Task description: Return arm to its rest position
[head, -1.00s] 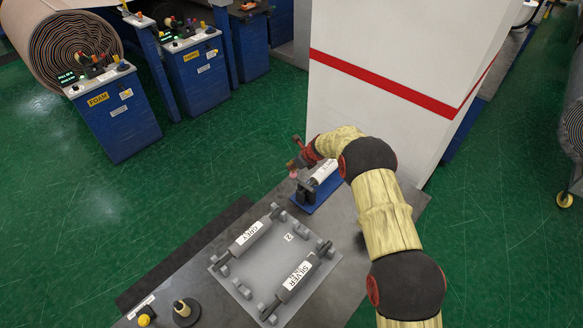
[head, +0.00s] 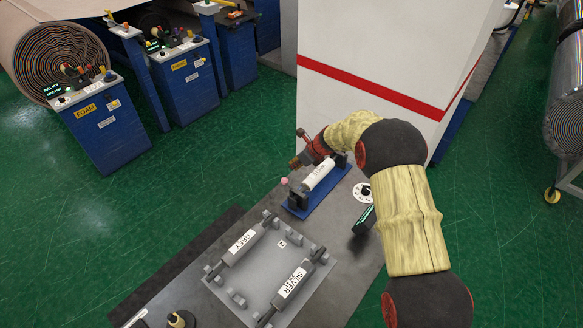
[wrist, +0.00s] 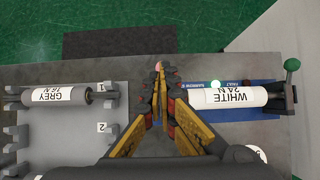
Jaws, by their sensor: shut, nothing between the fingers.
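My gripper (wrist: 158,80) is shut and empty in the wrist view, its fingertips together above the table between the grey roll and the white roll. In the head view my gripper (head: 296,163) is at the end of the yellow-sleeved arm, close to the blue stand. The white roll (head: 320,172), labelled "WHITE 24 N" in the wrist view (wrist: 232,96), lies on the blue stand (head: 302,209).
A grey tray (head: 262,262) on the table (head: 335,285) holds a grey roll (head: 241,245) and a silver roll (head: 290,286). A dark green-screened device (head: 363,220) and a white dial (head: 364,192) are near the arm. A white column (head: 370,60) stands behind.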

